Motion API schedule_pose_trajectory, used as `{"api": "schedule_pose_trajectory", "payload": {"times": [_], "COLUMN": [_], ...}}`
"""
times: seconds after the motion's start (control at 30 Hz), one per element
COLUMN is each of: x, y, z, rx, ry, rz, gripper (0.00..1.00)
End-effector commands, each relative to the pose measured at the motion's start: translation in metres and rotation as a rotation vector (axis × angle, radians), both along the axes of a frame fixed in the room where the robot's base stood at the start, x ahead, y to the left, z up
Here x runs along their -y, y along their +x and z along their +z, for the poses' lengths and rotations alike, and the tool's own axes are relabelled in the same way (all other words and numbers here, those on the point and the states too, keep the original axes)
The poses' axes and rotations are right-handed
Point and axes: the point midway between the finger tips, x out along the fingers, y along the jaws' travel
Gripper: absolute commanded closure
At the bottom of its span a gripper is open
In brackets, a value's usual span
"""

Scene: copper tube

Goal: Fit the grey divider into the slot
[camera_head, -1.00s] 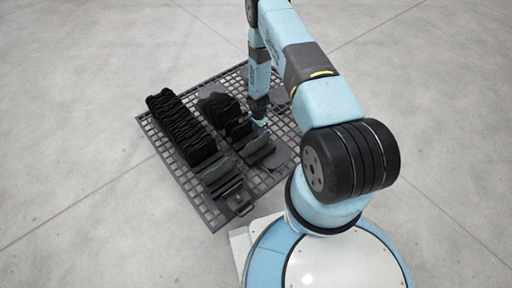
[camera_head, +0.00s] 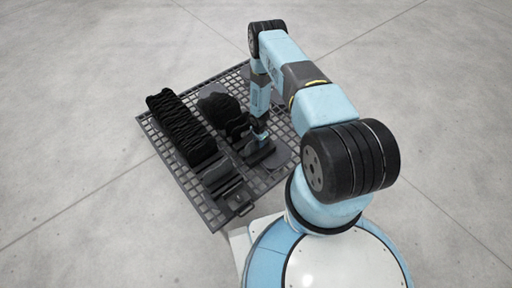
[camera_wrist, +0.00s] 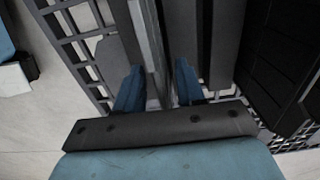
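The grey divider (camera_wrist: 146,40) is a thin light-grey plate, seen nearly edge-on between my fingers in the wrist view. My gripper (camera_wrist: 160,90) has its two blue fingers apart, one on each side of the plate, with some space showing between them. In the head view my gripper (camera_head: 260,141) is low over the right part of the grid platform, at a dark grey block (camera_head: 262,156) whose top it partly hides. The slot cannot be made out for certain; dark parallel bars (camera_head: 230,188) lie to the front left of my gripper.
The dark grid platform (camera_head: 213,217) lies on a concrete floor. A long black ribbed roll (camera_head: 180,125) lies along its left side. A rounded black bundle (camera_head: 218,108) is close behind my gripper. Open grid (camera_head: 282,150) shows to the right.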

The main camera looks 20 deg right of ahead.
Motion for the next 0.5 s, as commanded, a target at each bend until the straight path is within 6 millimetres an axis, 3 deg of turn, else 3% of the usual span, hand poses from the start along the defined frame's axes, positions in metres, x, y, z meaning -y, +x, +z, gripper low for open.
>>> {"api": "schedule_pose_trajectory", "payload": {"times": [0.37,0.5], "x": [0.0003,0.0003], "y": [0.0001,0.0], "z": [-0.0101,-0.01], "rx": [0.0,0.0], "ry": [0.0,0.0], "rz": [-0.001,-0.001], "gripper": [0.62,0.72]}}
